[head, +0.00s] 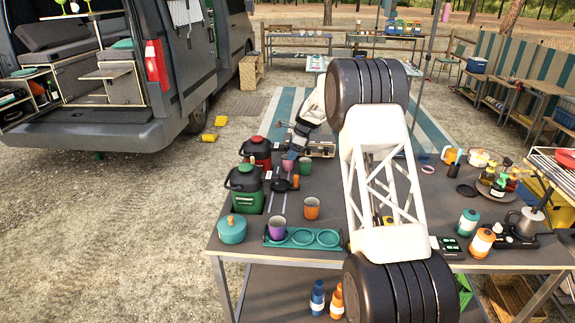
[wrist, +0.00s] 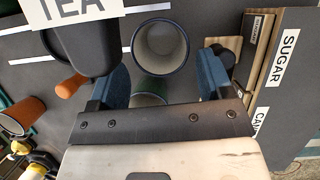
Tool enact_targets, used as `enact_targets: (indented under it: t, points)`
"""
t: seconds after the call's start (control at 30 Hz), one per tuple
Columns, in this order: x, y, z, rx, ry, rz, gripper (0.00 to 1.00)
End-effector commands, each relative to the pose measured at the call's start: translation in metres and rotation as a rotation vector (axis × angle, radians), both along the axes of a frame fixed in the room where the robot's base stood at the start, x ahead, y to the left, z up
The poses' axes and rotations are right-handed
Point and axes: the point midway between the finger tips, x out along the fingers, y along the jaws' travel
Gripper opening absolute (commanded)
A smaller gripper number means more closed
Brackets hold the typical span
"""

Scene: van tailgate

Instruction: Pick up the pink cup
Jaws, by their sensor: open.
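The pink cup (head: 287,166) stands on the dark table in the head view, left of a green cup (head: 305,165). My gripper (head: 301,140) hangs just behind and above these two cups. In the wrist view my gripper (wrist: 163,70) is open, its two blue fingers apart. A dark-rimmed cup (wrist: 160,47) shows from above between and beyond the fingertips; its outer colour is hidden. Part of a greenish cup (wrist: 149,100) shows nearer the palm, mostly covered by the gripper. I cannot tell whether a finger touches either cup.
A dark TEA container (wrist: 85,55) stands close to the left finger; a SUGAR box (wrist: 280,65) is close on the right. Red (head: 257,152) and green (head: 245,190) dispensers stand left of the cups. An orange cup (head: 311,209) and a purple cup (head: 277,228) stand nearer the front.

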Motion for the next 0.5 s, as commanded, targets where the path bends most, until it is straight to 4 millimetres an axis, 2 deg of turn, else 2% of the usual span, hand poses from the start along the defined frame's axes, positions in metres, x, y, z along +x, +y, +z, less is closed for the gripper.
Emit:
enact_targets:
  t: [0.3,0.5]
  points:
    - [0.000,0.011,-0.027,0.000,0.001,0.000,0.73]
    - [-0.001,0.013,-0.030,0.000,0.000,0.001,0.73]
